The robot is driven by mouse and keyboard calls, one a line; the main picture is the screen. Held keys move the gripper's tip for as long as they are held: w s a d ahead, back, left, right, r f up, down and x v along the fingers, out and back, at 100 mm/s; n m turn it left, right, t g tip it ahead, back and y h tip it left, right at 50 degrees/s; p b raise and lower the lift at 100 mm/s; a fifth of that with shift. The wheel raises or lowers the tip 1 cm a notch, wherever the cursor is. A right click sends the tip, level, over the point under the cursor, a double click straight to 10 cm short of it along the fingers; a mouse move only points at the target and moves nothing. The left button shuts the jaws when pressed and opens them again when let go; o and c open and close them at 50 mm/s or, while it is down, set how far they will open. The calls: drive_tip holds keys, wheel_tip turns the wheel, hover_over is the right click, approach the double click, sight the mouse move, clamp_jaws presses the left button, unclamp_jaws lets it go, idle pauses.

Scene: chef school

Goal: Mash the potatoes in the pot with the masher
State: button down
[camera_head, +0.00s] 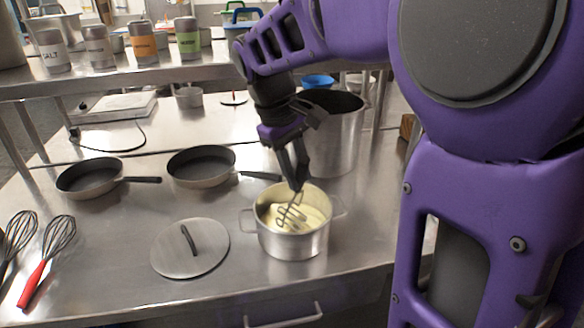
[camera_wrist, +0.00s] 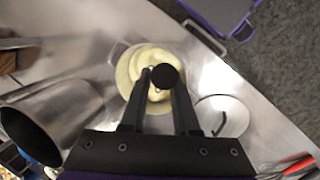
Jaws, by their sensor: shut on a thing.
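The steel pot (camera_head: 290,243) stands near the front edge of the steel counter, with pale yellow potatoes (camera_head: 312,217) inside. The potatoes look smooth and soft, and they also show in the wrist view (camera_wrist: 150,62). The masher (camera_head: 291,214) has a looped wire head, which is down in the pot at the potatoes. My gripper (camera_head: 297,183) is above the pot and shut on the masher's handle. In the wrist view the round dark handle end (camera_wrist: 165,76) sits between my fingertips. The lower part of the wire head is hidden in the potatoes.
A lid (camera_head: 190,250) lies left of the pot. A tall stockpot (camera_head: 338,135) stands close behind it. Two frying pans (camera_head: 90,178) (camera_head: 201,167) and whisks (camera_head: 47,255) lie to the left. A shelf with labelled jars (camera_head: 145,47) is at the back.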

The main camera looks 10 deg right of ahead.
idle(0.3)
drive_tip(key=shift+f+b, duration=1.4)
drive_tip(key=shift+f, duration=0.75)
wheel_tip(320, 180, up, 3)
drive_tip(key=p, duration=0.3)
drive_tip(key=shift+r, duration=4.85)
